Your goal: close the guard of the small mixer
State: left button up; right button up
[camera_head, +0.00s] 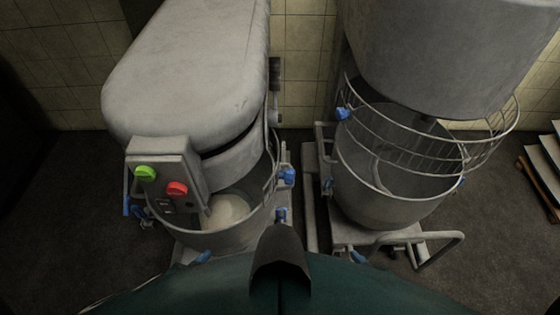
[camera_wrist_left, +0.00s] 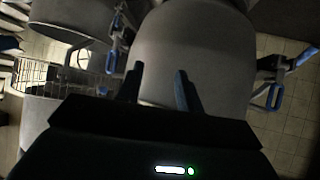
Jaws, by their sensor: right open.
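Two grey mixers stand side by side in the head view; I cannot tell for sure which is the small one. The right mixer (camera_head: 440,50) has a wire guard (camera_head: 400,145) around the top of its bowl (camera_head: 385,205), reaching out past it to the right. The left mixer (camera_head: 185,75) has green and red buttons and pale contents in its bowl; thin bars show at that bowl's right side. My left gripper (camera_wrist_left: 159,87) is open and empty in the left wrist view, in front of a large grey rounded surface. Neither gripper shows in the head view.
Blue-ended handles (camera_head: 288,176) stick out between the mixers. A bent metal handle (camera_head: 440,240) projects at the front of the right mixer's base. Stacked boards (camera_head: 543,170) stand at the far right. A tiled wall (camera_head: 303,70) is behind; dark floor is free at the left.

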jog(key=shift+w+a+r, duration=0.1)
jog(key=shift+w+r, duration=0.05)
jog(key=shift+w, duration=0.05)
